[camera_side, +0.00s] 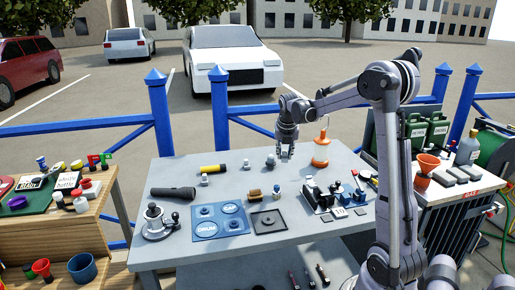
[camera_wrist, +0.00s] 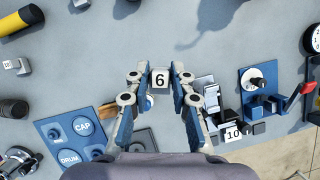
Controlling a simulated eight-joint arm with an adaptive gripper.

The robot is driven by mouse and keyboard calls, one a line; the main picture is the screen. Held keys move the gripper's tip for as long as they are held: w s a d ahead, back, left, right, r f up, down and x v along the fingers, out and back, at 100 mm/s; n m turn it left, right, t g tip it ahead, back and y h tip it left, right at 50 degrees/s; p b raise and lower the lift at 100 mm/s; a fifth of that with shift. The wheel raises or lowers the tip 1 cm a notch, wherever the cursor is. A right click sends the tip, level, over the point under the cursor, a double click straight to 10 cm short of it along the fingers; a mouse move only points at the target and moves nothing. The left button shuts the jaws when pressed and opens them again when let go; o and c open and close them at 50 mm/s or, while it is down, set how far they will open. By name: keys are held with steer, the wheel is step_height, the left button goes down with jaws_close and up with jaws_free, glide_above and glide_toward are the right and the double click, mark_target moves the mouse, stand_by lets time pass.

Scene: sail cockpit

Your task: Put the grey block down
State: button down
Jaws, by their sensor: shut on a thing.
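A small grey block marked 6 (camera_wrist: 160,79) sits between the fingertips of my gripper (camera_wrist: 160,90) in the wrist view. The fingers are shut on its sides. In the side view my gripper (camera_side: 286,152) points down over the back middle of the grey table (camera_side: 165,176). The block is too small there to make out clearly. It appears held above the table, but I cannot tell the exact height.
Below my gripper lie a blue CAP and DRUM mat (camera_side: 219,237), a dark square tray (camera_side: 282,229) and a brown brush (camera_side: 254,193). A yellow cylinder (camera_side: 213,169) and dark torch (camera_side: 173,193) lie left.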

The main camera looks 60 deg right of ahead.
steer(key=s+d+m, duration=0.1)
steer(key=s+d, duration=0.1)
steer(key=d, duration=0.1)
glide_above(263, 180)
steer(key=a, duration=0.1)
steer(key=f, duration=0.7)
steer(key=shift+s, duration=0.3)
steer(key=shift+f, duration=2)
steer(key=shift+f, duration=0.15)
steer(key=c, duration=1.2)
jaws_free()
steer(key=shift+o, duration=0.2)
